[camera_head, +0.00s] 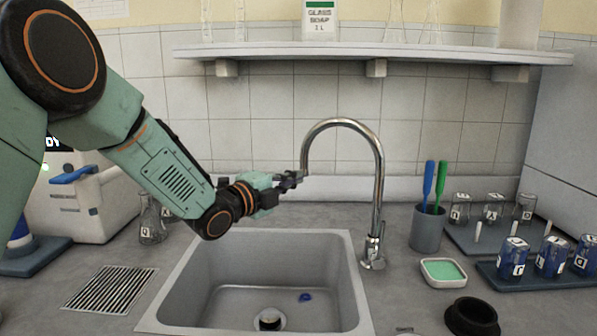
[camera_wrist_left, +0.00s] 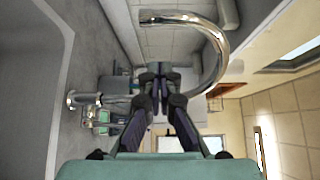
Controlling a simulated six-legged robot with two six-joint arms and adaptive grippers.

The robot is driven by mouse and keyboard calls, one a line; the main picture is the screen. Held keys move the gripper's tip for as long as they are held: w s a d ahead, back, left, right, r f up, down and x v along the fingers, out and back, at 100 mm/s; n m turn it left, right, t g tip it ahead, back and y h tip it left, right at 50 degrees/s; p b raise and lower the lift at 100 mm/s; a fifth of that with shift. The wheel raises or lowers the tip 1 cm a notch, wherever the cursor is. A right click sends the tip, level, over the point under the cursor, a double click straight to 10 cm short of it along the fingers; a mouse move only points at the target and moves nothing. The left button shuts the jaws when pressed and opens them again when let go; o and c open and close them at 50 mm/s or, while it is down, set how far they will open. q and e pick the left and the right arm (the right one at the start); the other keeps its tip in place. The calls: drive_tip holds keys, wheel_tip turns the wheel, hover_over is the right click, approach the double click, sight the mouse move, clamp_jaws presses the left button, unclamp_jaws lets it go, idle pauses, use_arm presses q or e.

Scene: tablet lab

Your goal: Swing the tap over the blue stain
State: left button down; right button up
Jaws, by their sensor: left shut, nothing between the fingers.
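The chrome tap (camera_head: 378,170) stands upright behind the right side of the sink (camera_head: 357,290), its curved spout reaching left over the basin. In the left wrist view the tap's spout (camera_wrist_left: 222,62) curves around beyond the fingers. The blue stain (camera_head: 305,297) is on the basin floor, right of the drain. My left gripper (camera_head: 297,180) is shut and empty, at the downturned end of the spout. In the left wrist view its fingers (camera_wrist_left: 160,85) are together. I cannot tell whether they touch the spout. My right gripper is not in view.
A grey cup with blue and green brushes (camera_head: 427,230) and a green sponge in a dish (camera_head: 443,272) stand right of the tap. Blue-filled beakers stand on a tray (camera_head: 545,278) farther right. A shelf (camera_head: 370,52) runs above. A flask (camera_head: 150,222) stands left of the sink.

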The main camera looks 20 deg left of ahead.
use_arm(q)
drive_tip(key=w, duration=0.6)
drive_tip(key=shift+w+a, duration=0.15)
drive_tip(key=shift+w, duration=0.05)
drive_tip(key=shift+s+r, duration=0.1)
drive_tip(key=shift+r, duration=0.05)
drive_tip(key=shift+a, duration=0.2)
